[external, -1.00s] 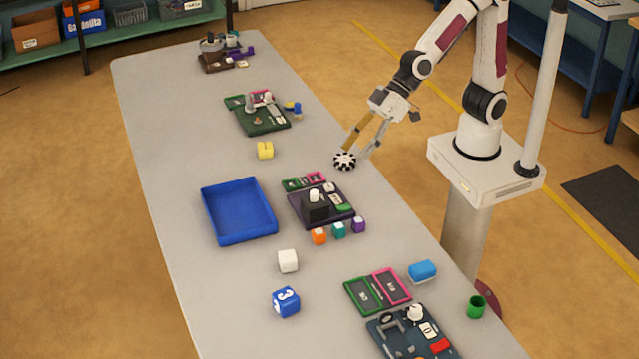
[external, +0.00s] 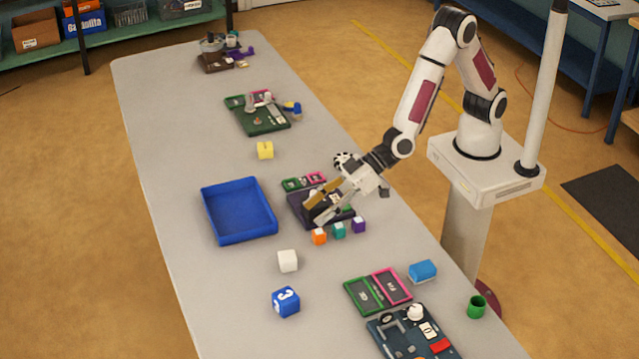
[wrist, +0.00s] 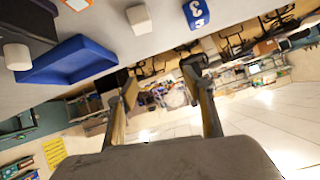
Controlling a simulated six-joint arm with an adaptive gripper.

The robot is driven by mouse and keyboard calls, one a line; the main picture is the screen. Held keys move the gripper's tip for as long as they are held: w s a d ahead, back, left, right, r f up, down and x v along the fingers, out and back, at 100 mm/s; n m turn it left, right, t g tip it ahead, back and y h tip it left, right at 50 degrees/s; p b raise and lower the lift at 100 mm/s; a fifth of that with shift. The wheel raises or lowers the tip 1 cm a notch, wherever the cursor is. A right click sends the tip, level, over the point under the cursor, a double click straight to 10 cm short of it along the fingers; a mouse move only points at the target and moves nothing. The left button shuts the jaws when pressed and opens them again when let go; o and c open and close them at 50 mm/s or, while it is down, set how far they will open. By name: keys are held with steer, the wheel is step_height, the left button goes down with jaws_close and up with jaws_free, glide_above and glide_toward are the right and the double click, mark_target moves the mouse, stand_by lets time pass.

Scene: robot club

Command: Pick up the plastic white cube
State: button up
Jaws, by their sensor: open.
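The plain white cube (external: 288,260) sits on the grey table, to the right and in front of the blue tray. It also shows near the top of the wrist view (wrist: 139,19), apart from the fingers. My gripper (external: 314,214) is open, with nothing visible between its fingers. In the external view it appears over the dark kit board (external: 295,207), up and to the right of the cube. In the wrist view my two fingers (wrist: 162,79) are spread apart. My gripper hides part of the dark board and the pieces on it.
A blue tray (external: 238,240) lies left of my gripper. A blue numbered cube (external: 286,302) stands just below the white one in the external view. The table around the white cube is clear.

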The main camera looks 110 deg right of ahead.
mark_target(292, 255)
steer(key=f, duration=0.3)
steer(key=w+f+h, duration=0.1)
steer(key=f, duration=0.3)
steer(key=w+f+t+h, duration=0.1)
steer(key=f, duration=0.2)
steer(key=shift+a+f, duration=0.35)
steer(key=shift+f+t+h, duration=0.3)
steer(key=shift+f+h, duration=0.1)
steer(key=shift+f, duration=0.1)
steer(key=shift+x, duration=1.3)
steer(key=shift+d+f, duration=0.1)
steer(key=shift+x, duration=2.5)
steer(key=c, duration=1.2)
